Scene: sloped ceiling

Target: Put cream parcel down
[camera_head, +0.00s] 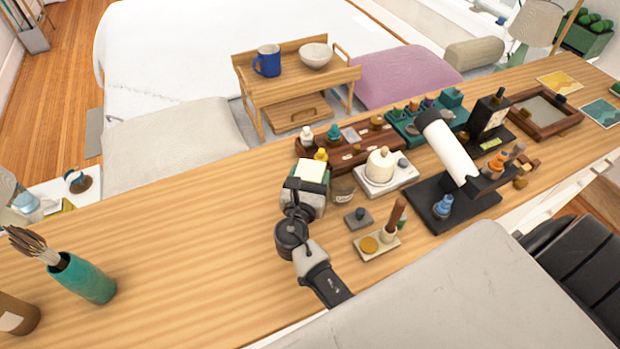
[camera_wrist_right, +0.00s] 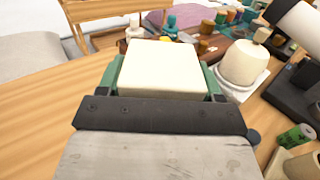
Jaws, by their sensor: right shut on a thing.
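The cream parcel (camera_wrist_right: 162,66) is a pale block held between the green-lined fingers of my right gripper (camera_wrist_right: 162,85). In the head view the parcel (camera_head: 311,171) shows at the tip of my right gripper (camera_head: 308,180), over the middle of the wooden table (camera_head: 190,225). The gripper is shut on it. I cannot tell whether the parcel's underside touches the table. My left gripper is not in view.
The table between pot and gripper is clear.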

